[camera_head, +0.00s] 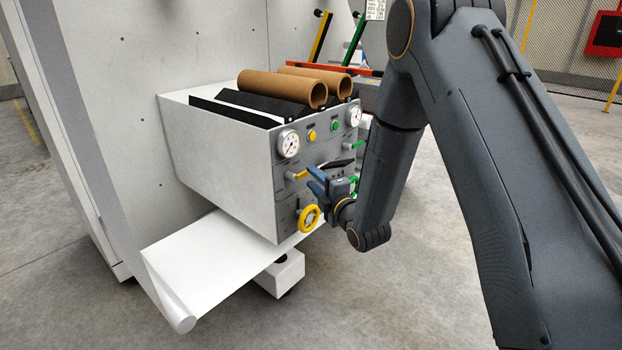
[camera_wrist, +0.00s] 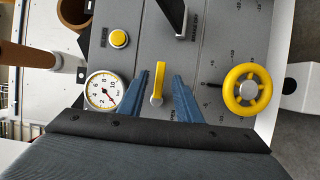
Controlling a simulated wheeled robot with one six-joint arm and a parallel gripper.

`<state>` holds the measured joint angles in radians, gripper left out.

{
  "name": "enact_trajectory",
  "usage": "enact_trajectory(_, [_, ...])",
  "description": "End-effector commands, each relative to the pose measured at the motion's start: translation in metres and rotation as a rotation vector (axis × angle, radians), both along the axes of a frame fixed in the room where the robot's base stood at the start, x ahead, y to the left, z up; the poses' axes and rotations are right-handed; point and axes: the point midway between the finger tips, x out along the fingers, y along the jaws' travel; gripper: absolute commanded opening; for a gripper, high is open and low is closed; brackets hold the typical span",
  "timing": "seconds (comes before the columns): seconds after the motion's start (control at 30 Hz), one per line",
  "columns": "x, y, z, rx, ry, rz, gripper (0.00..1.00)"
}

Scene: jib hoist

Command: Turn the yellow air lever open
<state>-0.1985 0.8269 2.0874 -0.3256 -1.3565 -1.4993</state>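The yellow air lever (camera_head: 297,176) is a short handle on the grey front panel, below the left gauge. In the wrist view the lever (camera_wrist: 158,82) lies straight along the line of my fingers, with its grey hub at the lower end. My gripper (camera_head: 313,181) has blue fingers and is open in front of the panel, just right of the lever in the head view. In the wrist view the two fingers (camera_wrist: 160,79) appear on either side of the lever, with a gap on each side. I cannot tell how deep the fingertips reach relative to it.
A yellow handwheel (camera_head: 309,219) sits below the lever, and a white gauge (camera_head: 289,143) above it. A yellow button (camera_head: 312,135), a black handle (camera_head: 340,163) and a green lever (camera_head: 354,184) are nearby on the panel. Cardboard rolls (camera_head: 283,87) lie on top.

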Motion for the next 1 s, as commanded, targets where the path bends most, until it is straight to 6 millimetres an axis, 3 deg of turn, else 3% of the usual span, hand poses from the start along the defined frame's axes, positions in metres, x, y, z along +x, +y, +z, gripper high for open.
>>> enact_trajectory(0.2, [0.017,0.01,0.0,0.0,0.0,0.0,0.31])
enact_trajectory(0.5, [0.02,0.011,-0.001,0.0,0.002,-0.001,0.31])
enact_trajectory(0.7, [0.02,0.011,0.0,0.0,0.002,-0.001,0.0])
enact_trajectory(1.0, [0.019,0.013,0.0,0.002,0.005,0.002,0.0])
